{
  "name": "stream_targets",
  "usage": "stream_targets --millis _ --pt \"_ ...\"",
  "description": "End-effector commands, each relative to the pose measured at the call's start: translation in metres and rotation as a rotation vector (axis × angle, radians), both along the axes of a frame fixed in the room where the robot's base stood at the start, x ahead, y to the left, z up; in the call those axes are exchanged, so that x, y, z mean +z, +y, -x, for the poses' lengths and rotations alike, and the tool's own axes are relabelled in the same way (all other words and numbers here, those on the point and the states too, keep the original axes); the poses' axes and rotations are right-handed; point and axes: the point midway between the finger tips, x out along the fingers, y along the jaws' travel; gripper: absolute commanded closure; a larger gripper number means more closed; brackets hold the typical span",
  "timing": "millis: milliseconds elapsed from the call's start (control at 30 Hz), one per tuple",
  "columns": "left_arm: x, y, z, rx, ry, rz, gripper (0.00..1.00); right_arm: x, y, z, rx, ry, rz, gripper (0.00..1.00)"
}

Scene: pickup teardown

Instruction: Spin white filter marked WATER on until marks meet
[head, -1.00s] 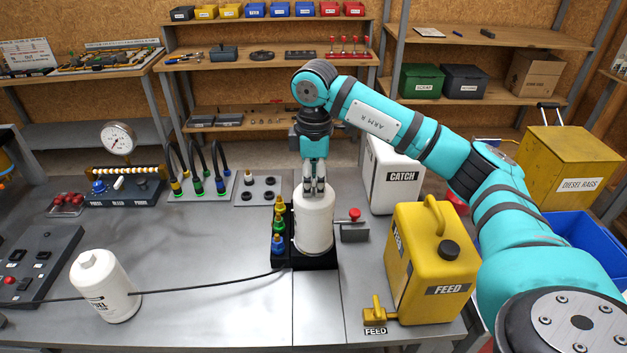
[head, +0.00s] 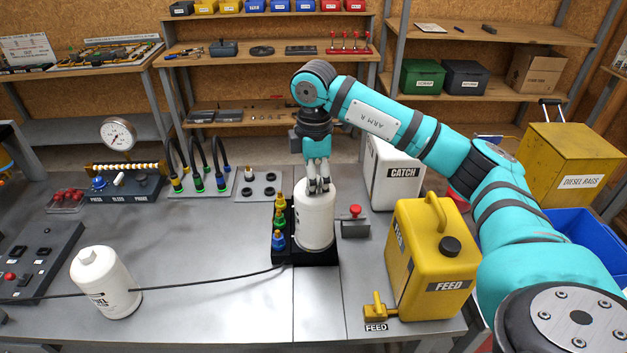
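A white filter (head: 315,222) stands upright on the black base (head: 312,257) in the middle of the bench. No writing or alignment marks can be read on it from here. My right gripper (head: 318,187) points down at its top, with its fingers closed around the top end; the fingers hide the nut there. A second white filter (head: 103,285) with a hex top and partly visible lettering ending in "EL" stands slightly tilted at the front left. My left gripper is not in view.
Capped coloured fittings (head: 279,225) stand just left of the filter, and a red-button box (head: 355,222) is at its right. A yellow FEED can (head: 430,260) and a white CATCH can (head: 393,175) stand further right. A black cable (head: 210,284) crosses the front left bench.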

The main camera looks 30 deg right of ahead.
Motion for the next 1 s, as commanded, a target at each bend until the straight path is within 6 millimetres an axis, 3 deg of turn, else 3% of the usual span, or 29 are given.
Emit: stream_targets --millis 267,800,1000 --pt "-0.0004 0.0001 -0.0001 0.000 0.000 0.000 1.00 -0.0023 -0.0011 0.0008 0.418 0.005 0.002 0.51" --pt "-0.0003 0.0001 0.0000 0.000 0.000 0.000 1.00 -0.0018 -0.0010 0.0003 1.470 0.004 0.000 0.51" --pt "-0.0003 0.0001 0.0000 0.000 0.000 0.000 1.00 -0.0020 -0.0010 0.0004 1.785 0.004 -0.001 0.51"
